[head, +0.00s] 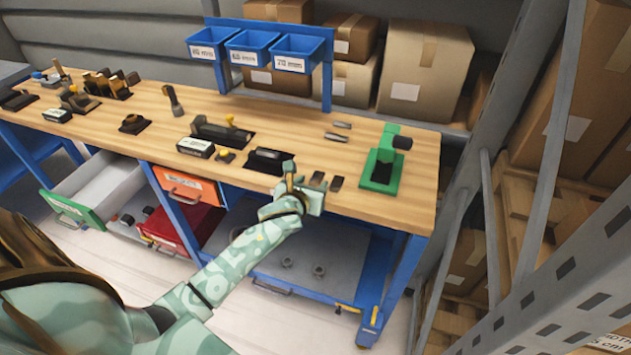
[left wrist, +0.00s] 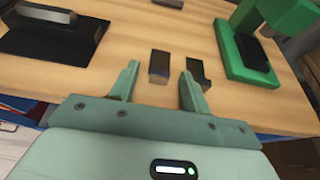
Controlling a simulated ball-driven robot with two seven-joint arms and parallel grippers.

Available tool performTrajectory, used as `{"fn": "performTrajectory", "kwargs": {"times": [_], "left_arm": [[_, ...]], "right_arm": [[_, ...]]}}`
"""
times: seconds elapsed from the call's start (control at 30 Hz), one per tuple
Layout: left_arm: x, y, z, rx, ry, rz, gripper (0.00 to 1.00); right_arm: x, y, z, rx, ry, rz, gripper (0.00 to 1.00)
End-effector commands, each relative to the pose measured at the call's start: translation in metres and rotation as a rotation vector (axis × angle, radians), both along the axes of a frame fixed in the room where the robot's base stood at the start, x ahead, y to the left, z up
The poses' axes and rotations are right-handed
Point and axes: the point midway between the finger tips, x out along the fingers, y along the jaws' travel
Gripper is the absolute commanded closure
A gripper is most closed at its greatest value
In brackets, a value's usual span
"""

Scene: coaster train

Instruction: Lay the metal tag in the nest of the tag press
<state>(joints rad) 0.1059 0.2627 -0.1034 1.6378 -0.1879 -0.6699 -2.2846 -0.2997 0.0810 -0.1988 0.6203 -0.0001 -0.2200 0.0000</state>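The green tag press (head: 378,183) stands at the right of the bench, with a dark nest block on its base; it also shows in the left wrist view (left wrist: 230,52). My left gripper (head: 303,182) is at the bench's front edge, left of the press. In the left wrist view its two fingers (left wrist: 159,72) are apart with nothing held. Just beyond them lie two small dark flat pieces, one ahead of the gap (left wrist: 158,65) and one behind the right finger (left wrist: 205,70). I cannot tell which piece is the metal tag. My right gripper is out of view.
Two small grey metal pieces (head: 336,137) lie farther back. A black holder (head: 266,162) sits left of the gripper. Blue bins (head: 250,48) hang behind the bench, and a grey rack post (head: 550,140) stands at right. Bench top between the grey pieces and holder is clear.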

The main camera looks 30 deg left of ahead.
Motion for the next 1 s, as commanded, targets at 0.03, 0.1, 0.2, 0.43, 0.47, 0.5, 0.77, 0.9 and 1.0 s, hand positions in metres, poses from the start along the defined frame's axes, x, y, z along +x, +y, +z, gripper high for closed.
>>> {"fn": "performTrajectory", "kwargs": {"times": [0.03, 0.1, 0.2, 0.43, 0.47, 0.5, 0.77, 0.9, 1.0], "left_arm": [[0.0, 0.0, 0.0, 0.0, 0.0, 0.0, 0.64], [0.0, 0.0, 0.0, 0.0, 0.0, 0.0, 0.83], [0.0, 0.0, 0.0, 0.0, 0.0, 0.0, 1.0], [0.0, 0.0, 0.0, 0.0, 0.0, 0.0, 1.0], [0.0, 0.0, 0.001, 0.001, 0.0, 0.0, 1.0], [0.0, 0.0, 0.002, 0.001, 0.0, 0.0, 1.0], [0.0, 0.001, 0.039, 0.005, -0.004, -0.002, 1.0], [-0.027, -0.006, 0.07, 0.003, -0.003, -0.003, 1.0], [-0.048, -0.012, 0.097, 0.003, -0.003, -0.003, 1.0]], "right_arm": [[0.0, 0.0, 0.0, 0.0, 0.0, 0.0, 0.64], [0.0, 0.0, 0.0, 0.0, 0.0, 0.0, 0.64], [0.0, 0.0, 0.0, 0.001, 0.0, 0.001, 0.64], [0.0, 0.001, 0.0, 0.001, 0.0, 0.001, 0.64], [0.0, 0.001, 0.001, 0.001, 0.0, 0.001, 0.64], [0.0, 0.001, 0.001, 0.001, -0.001, 0.001, 0.64], [0.005, 0.002, 0.022, 0.002, -0.012, 0.001, 0.64], [0.009, 0.002, 0.042, 0.003, -0.021, 0.001, 0.64], [0.012, 0.002, 0.056, 0.003, -0.028, 0.001, 0.64]]}}
